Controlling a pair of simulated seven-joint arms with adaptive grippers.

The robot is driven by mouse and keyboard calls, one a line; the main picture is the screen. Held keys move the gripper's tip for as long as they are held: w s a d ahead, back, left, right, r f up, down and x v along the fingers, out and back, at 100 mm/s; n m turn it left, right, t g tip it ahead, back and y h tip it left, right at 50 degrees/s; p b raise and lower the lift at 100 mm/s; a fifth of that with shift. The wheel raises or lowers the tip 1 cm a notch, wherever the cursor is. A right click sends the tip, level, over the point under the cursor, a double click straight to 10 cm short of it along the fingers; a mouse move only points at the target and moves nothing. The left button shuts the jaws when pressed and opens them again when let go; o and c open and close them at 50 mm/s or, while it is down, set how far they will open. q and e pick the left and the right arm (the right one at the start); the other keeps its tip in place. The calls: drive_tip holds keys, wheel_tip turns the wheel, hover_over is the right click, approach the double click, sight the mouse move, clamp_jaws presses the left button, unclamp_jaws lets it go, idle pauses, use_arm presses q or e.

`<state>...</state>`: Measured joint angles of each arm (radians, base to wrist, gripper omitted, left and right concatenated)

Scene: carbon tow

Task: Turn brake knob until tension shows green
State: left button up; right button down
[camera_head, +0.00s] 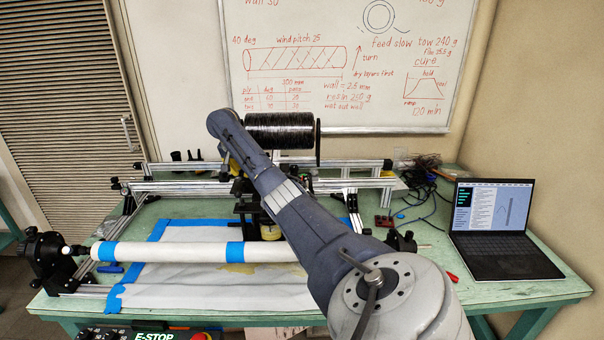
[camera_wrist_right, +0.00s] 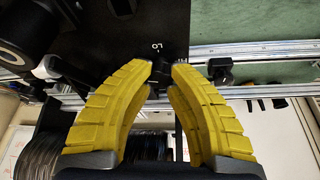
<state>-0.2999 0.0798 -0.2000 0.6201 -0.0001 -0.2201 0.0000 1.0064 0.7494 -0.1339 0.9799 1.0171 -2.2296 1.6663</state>
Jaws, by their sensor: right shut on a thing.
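My right arm crosses the head view, and its wrist hides much of the winder. A little yellow of my right gripper (camera_head: 237,167) shows beside it. In the right wrist view, the yellow fingers of my right gripper (camera_wrist_right: 166,68) close at their tips on a small dark knob (camera_wrist_right: 161,71), mostly hidden between them. The knob is at a black panel (camera_wrist_right: 120,45) marked "LO". I cannot make out a tension light or its colour. The black tow spool (camera_head: 280,131) stands behind the arm and also shows in the wrist view (camera_wrist_right: 146,148). My left gripper is not in view.
A white tube (camera_head: 190,252) with blue tape lies across the front of the green table (camera_head: 420,308). An open laptop (camera_head: 495,225) stands at the right, with loose cables (camera_head: 412,208) beside it. Aluminium rails (camera_head: 170,187) run behind. An E-STOP box (camera_head: 152,337) is at the bottom.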

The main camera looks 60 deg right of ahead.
drive_tip(key=c, duration=1.5)
unclamp_jaws()
drive_tip(key=shift+w+a+f, duration=0.1)
drive_tip(key=shift+f, duration=0.15)
drive_tip(key=o, duration=0.5)
drive_tip(key=shift+r, duration=0.15)
drive_tip(key=shift+c, duration=0.2)
drive_tip(key=shift+v, duration=3.05)
